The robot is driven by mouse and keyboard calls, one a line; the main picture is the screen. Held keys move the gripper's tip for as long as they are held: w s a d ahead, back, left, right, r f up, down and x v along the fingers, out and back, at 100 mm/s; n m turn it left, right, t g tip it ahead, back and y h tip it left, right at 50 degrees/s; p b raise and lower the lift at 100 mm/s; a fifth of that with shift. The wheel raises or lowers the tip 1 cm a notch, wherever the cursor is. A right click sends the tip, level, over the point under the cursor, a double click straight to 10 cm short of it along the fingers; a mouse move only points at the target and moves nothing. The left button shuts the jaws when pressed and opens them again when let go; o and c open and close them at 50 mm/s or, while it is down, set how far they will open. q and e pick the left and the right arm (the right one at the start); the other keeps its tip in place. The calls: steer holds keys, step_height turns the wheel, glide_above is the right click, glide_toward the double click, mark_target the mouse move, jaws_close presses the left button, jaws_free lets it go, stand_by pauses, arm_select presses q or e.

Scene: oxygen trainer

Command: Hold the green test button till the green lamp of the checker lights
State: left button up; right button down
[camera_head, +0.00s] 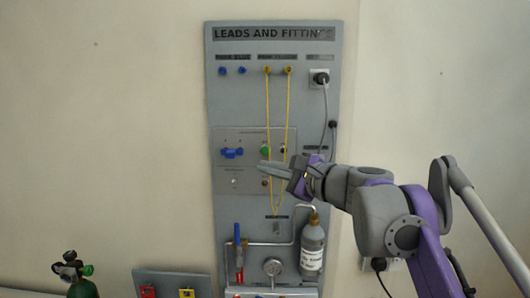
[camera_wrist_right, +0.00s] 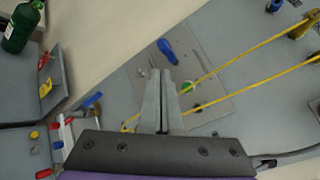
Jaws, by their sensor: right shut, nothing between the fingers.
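The checker is a grey panel (camera_head: 222,172) in the middle of the wall board. Its green test button (camera_head: 265,149) sits right of a blue plug (camera_head: 232,153), and also shows in the right wrist view (camera_wrist_right: 187,87). My right gripper (camera_head: 264,167) is shut and empty, its fingertips just below the button in the head view. In the right wrist view the fingertips (camera_wrist_right: 152,74) lie left of the button, apart from it. Small lamp-like dots, one pale (camera_head: 234,183) and one dark (camera_head: 264,183), sit low on the panel; neither shows green light. My left gripper is out of view.
A yellow cord (camera_head: 268,110) hangs in a loop past the button and behind my right gripper. A grey bottle (camera_head: 312,245) and pipework are below on the board. A black plug (camera_head: 320,78) with a cable is upper right. A green cylinder (camera_head: 82,289) stands lower left.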

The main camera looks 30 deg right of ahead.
mark_target(265, 151)
steer(key=w+d, duration=0.1)
steer(key=w, duration=0.1)
steer(key=w+d, duration=0.2)
steer(key=w, duration=0.1)
steer(key=w+d+p, duration=0.1)
steer(key=w, duration=0.1)
steer(key=shift+w+d, duration=0.25)
steer(key=shift+w, duration=0.1)
steer(key=shift+s, duration=0.1)
stand_by(2.0)
